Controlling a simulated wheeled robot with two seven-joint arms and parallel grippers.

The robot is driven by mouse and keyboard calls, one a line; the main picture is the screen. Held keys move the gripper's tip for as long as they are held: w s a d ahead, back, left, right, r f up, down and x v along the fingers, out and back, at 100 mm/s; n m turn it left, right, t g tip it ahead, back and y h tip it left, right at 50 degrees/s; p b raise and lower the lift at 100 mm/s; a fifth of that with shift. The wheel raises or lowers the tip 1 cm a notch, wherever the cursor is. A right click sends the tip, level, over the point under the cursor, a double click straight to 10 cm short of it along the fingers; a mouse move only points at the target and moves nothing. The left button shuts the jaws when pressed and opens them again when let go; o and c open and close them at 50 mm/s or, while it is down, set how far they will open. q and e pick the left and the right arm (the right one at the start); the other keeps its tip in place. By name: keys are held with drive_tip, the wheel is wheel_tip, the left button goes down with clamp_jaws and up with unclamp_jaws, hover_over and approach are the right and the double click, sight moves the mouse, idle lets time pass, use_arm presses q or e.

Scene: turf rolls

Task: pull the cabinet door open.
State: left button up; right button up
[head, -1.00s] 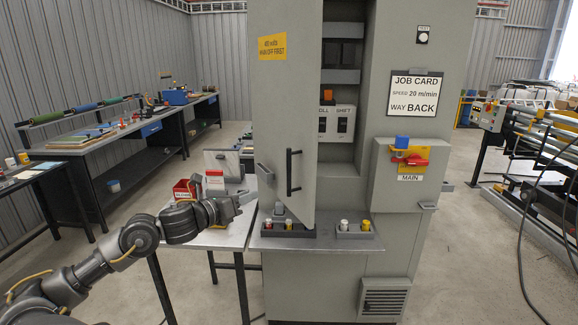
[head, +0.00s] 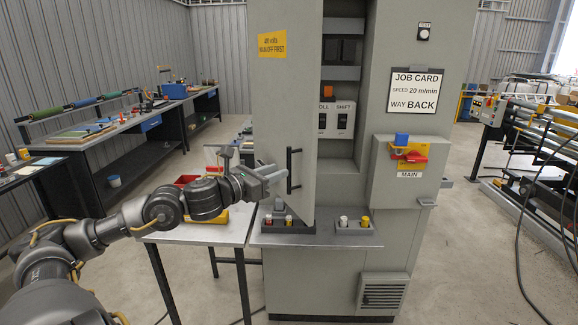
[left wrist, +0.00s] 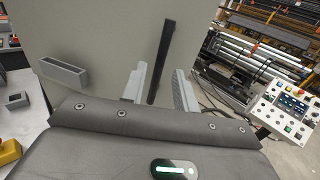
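The grey cabinet door (head: 285,110) stands ajar, and the cabinet's inside shows to the right of its free edge. It has a yellow warning label and a black vertical bar handle (head: 290,171). My left gripper (head: 276,175) is at the handle, at about its mid height. In the left wrist view, the handle (left wrist: 162,55) lines up between the two open, parted fingers (left wrist: 160,88). Whether the fingers touch it or reach fully around it I cannot tell. My right gripper is not in view.
A ledge (head: 330,235) with small coloured knobs juts out below the door. A red main switch (head: 408,157) is on the cabinet's right. A small table (head: 215,232) stands under my left arm. An open grey bin (left wrist: 63,72) is fixed on the door's face.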

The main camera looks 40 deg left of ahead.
use_arm(q)
drive_tip(key=shift+w+d+p, duration=0.2)
drive_tip(key=shift+w+p, duration=0.55)
drive_tip(key=shift+w, duration=0.6)
drive_tip(key=shift+w+d+p, duration=0.15)
drive_tip(key=shift+w+p, duration=0.55)
drive_tip(key=shift+w, duration=0.65)
clamp_jaws()
